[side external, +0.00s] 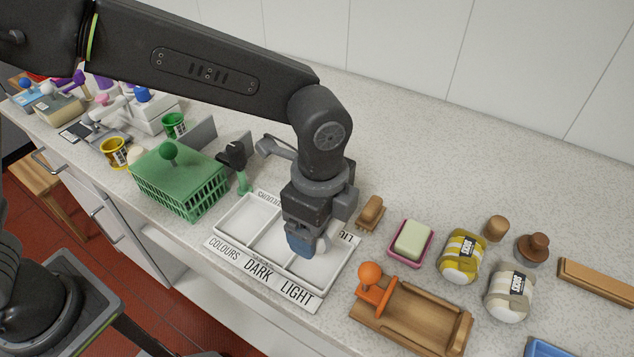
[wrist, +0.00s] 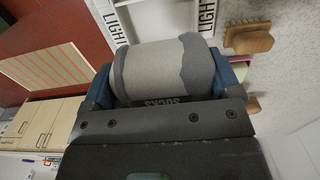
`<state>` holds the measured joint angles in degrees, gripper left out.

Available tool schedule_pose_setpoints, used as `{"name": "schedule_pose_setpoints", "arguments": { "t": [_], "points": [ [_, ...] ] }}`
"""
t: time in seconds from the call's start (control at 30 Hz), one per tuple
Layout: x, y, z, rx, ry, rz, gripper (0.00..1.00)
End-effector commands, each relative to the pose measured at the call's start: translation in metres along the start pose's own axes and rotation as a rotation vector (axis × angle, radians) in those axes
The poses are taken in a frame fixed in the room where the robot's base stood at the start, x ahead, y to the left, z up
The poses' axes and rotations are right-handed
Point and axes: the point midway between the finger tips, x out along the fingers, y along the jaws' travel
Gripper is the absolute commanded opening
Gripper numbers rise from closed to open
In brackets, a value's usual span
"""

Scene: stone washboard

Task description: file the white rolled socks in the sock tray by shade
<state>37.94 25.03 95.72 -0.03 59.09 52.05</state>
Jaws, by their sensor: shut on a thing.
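My gripper (side external: 302,246), with blue fingers, points down over the right part of the sock tray (side external: 250,270). It is shut on a white rolled pair of socks (side external: 323,244), mostly hidden behind the fingers in the side view. In the wrist view the pale roll (wrist: 150,70) lies between the fingers, with a darker grey patch at one end and a "SOCKS" band. The white tray has compartments labelled COLOURS, DARK and LIGHT. The roll is at the LIGHT compartment; I cannot tell whether it touches the floor.
A yellow sock roll (side external: 462,256) and a pale one (side external: 510,292) lie on the counter at right. A soap dish (side external: 410,243), wooden brush (side external: 371,212) and wooden holder with an orange knob (side external: 412,318) are near the tray. A green basket (side external: 178,180) stands left.

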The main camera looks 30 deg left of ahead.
Motion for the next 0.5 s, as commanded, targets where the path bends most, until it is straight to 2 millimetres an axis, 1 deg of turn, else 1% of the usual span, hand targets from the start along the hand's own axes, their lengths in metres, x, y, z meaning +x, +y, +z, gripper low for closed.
{"name": "schedule_pose_setpoints", "arguments": {
  "t": [0.17,0.5],
  "points": [
    [0.012,0.001,0.0,0.0,-0.002,0.002,0.67],
    [0.046,0.001,0.0,0.0,-0.002,0.003,0.67]
  ]
}}
